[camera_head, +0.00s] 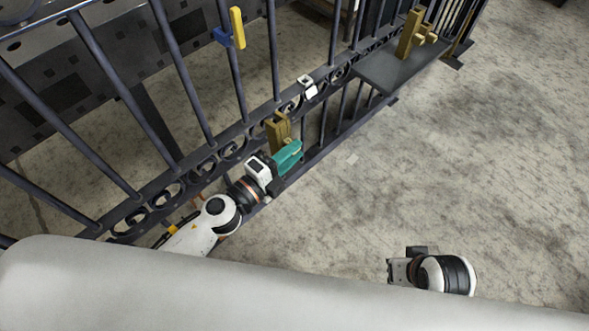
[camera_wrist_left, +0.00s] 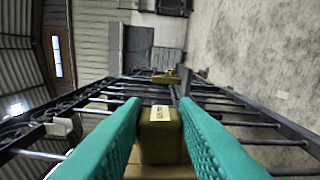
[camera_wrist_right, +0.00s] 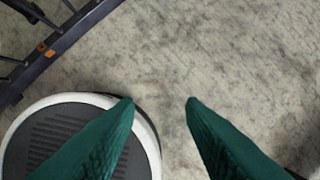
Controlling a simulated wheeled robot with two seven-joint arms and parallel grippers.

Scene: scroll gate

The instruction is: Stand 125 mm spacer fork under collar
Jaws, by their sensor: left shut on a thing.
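My left gripper (camera_head: 287,157) is shut on a brass-coloured spacer fork (camera_head: 279,127) at the scrollwork of the gate. In the left wrist view the fork (camera_wrist_left: 158,145) stands between the teal fingers, with a small pale label on its end. Its lower part is hidden by the gripper in the head view. My right gripper (camera_wrist_right: 160,103) is open and empty over the floor.
Another brass-coloured fork piece (camera_head: 408,36) stands on a dark shelf (camera_head: 391,70) on the gate. A small white fitting (camera_head: 308,86) sits on the gate rail right of the held fork. Dark gate bars (camera_head: 182,72) rise behind my left gripper. The concrete floor (camera_head: 480,160) at right is clear.

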